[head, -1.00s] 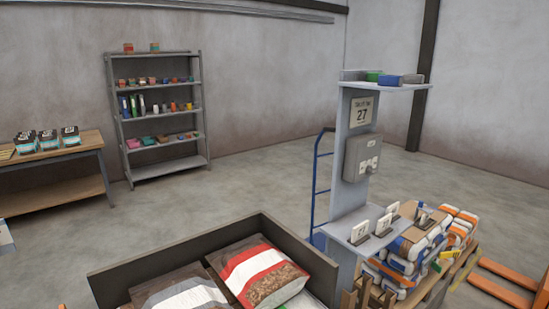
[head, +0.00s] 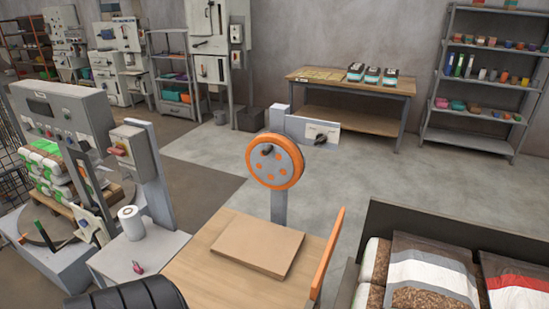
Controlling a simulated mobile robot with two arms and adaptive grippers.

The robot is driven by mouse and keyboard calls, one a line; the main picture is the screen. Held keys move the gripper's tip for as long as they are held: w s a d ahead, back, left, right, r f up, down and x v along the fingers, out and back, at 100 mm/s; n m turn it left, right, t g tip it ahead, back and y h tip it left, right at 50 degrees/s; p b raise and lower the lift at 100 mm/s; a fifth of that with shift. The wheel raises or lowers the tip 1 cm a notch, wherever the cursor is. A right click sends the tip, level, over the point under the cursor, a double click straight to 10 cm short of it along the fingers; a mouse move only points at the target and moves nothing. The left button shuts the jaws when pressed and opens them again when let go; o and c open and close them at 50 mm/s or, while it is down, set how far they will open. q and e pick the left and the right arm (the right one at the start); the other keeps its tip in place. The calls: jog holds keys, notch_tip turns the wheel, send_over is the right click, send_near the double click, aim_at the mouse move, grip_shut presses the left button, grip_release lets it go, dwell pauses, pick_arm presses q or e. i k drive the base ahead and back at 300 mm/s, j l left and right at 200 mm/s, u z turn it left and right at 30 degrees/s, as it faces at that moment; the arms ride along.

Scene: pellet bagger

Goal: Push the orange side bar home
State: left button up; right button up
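The orange side bar (head: 327,255) stands tilted along the right edge of a wooden-topped table (head: 217,265) in the head view. Its upper end rises above the tabletop and its lower end runs down toward the picture's bottom edge. I cannot tell whether it touches the table edge. A flat brown cardboard piece (head: 257,246) lies on the tabletop. Behind it a grey post (head: 279,206) carries an orange-rimmed grey wheel (head: 275,161) with a dark knob. Neither of my grippers is in view.
A dark-walled bin (head: 408,215) with filled bags stands right of the bar, close to it. A grey stand (head: 150,262) with a white roll (head: 131,222) and a control panel (head: 66,112) are at left. Open floor (head: 345,190) lies behind the table.

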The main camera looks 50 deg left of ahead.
aim_at(315, 287)
jog(key=u, duration=1.35)
